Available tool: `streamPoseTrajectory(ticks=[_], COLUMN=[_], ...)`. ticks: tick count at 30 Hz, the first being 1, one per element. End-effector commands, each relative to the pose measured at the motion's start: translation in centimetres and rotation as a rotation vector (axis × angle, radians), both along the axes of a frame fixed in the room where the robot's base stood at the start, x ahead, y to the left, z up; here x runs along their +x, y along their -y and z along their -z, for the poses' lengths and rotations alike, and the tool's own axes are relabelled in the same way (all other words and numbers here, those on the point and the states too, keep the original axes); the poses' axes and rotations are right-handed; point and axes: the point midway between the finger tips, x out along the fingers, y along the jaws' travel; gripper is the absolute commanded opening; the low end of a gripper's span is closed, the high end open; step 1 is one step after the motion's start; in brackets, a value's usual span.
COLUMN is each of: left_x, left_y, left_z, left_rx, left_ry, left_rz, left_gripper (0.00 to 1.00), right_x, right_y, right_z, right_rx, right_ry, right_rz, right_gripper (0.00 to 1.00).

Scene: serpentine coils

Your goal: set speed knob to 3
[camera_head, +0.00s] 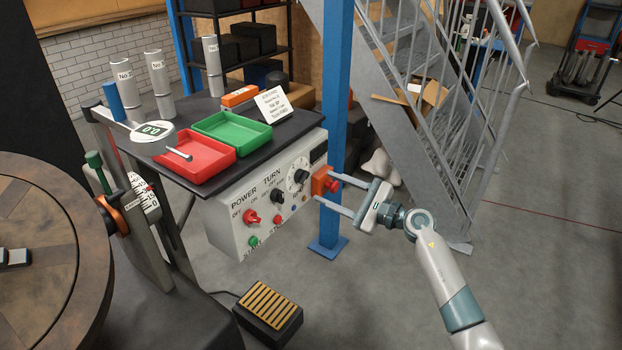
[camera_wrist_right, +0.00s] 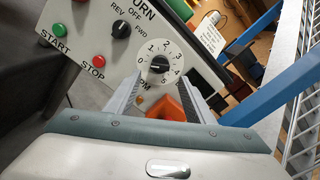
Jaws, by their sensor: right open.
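In the head view the dial (camera_head: 298,176) sits at the right part of the grey control panel (camera_head: 230,222). I cannot read surely which number the knob points to. My right gripper (camera_head: 326,189) is open at the panel's right end, and its fingers show below the dial in the wrist view (camera_wrist_right: 164,77). No contact with the knob is visible. My left gripper is not in view.
An orange box with a red button (camera_head: 326,182) juts from the panel close to my right fingers. POWER (camera_head: 251,217) and TURN (camera_head: 277,197) knobs are to the left. A blue post (camera_head: 337,120) stands behind. Red (camera_head: 190,165) and green (camera_head: 235,135) trays lie on top.

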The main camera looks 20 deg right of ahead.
Motion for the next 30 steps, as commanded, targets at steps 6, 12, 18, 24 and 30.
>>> streamPoseTrajectory(ticks=[6,12,18,24,30], left_x=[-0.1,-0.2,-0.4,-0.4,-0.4], left_y=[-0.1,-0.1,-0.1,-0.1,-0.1], left_z=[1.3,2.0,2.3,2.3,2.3], left_rx=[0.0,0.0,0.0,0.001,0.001], left_ry=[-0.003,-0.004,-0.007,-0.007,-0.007], left_rz=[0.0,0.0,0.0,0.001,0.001], left_gripper=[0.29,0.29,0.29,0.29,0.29], right_x=[3.0,4.6,5.1,5.1,5.1], right_y=[-2.4,-3.6,-4.0,-4.0,-4.0], right_z=[-0.2,0.0,0.0,0.0,0.0], right_rx=[0.003,0.001,0.0,0.0,0.0], right_ry=[0.0,-0.001,0.0,0.0,0.0], right_rz=[-0.001,0.0,-0.001,-0.001,-0.001], right_gripper=[0.48,0.48,0.48,0.48,0.1])
